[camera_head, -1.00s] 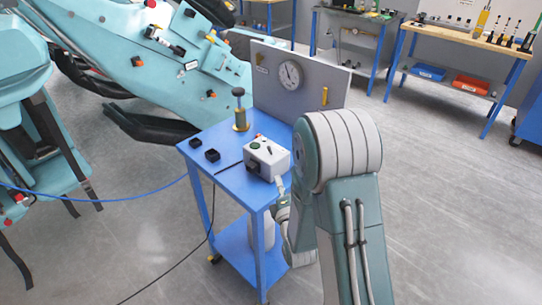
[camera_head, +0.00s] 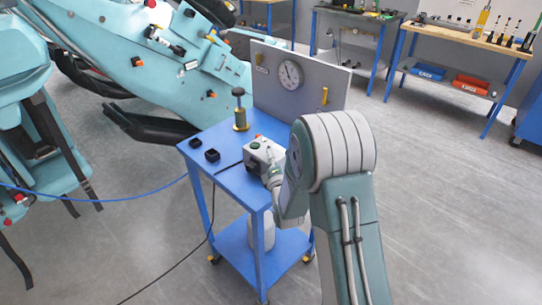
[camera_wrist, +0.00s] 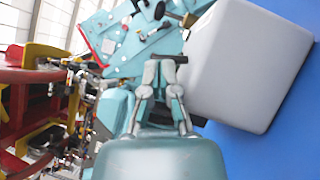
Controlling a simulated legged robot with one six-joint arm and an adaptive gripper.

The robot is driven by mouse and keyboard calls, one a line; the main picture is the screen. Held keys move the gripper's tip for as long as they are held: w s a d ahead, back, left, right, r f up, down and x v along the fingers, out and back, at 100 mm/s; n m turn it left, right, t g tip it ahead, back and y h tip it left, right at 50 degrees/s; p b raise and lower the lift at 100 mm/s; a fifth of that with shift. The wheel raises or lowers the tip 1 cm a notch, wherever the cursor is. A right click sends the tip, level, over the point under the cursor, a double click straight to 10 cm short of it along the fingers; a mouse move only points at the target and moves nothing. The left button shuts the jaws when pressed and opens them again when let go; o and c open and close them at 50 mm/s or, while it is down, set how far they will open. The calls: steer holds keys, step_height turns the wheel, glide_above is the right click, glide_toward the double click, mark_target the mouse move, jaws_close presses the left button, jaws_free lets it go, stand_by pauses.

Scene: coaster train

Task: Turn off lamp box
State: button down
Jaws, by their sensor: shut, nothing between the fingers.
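The lamp box (camera_head: 258,151) is a small light grey box on top of the blue cart (camera_head: 234,182). My gripper (camera_head: 270,177) is at the box's near right side, partly hidden by my arm. In the wrist view the pale box (camera_wrist: 245,65) fills the upper right, and my gripper (camera_wrist: 162,66) is shut and empty just left of it. A small dark bar shows at the fingertips. I cannot tell whether they touch it.
A grey panel with a dial gauge (camera_head: 290,75) stands at the cart's back edge. A brass post with a dark knob (camera_head: 240,112) and small black blocks (camera_head: 212,155) share the top. The teal coaster structure (camera_head: 150,60) is behind left. Open floor lies right.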

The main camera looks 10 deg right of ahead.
steer(key=shift+w+d+r+m+g, duration=0.15)
steer(key=shift+m+g, duration=0.1)
steer(key=shift+m, duration=0.2)
steer(key=shift+s+r+m+g, duration=0.1)
steer(key=shift+m+g, duration=0.15)
steer(key=shift+m, duration=0.2)
steer(key=shift+w+d+r+m+g+h, duration=0.1)
steer(key=shift+d+r+m+g+h, duration=0.1)
steer(key=shift+m+g, duration=0.25)
steer(key=shift+w+d+r+m+g+h, duration=0.1)
steer(key=shift+m+g+h, duration=0.15)
steer(key=shift+m, duration=0.4)
steer(key=shift+w+d+m+g, duration=0.1)
steer(key=shift+d+m+g, duration=0.05)
steer(key=shift+m+g, duration=0.3)
steer(key=shift+w+d+m+g, duration=0.1)
steer(key=shift+m+g, duration=0.15)
steer(key=shift+m, duration=0.3)
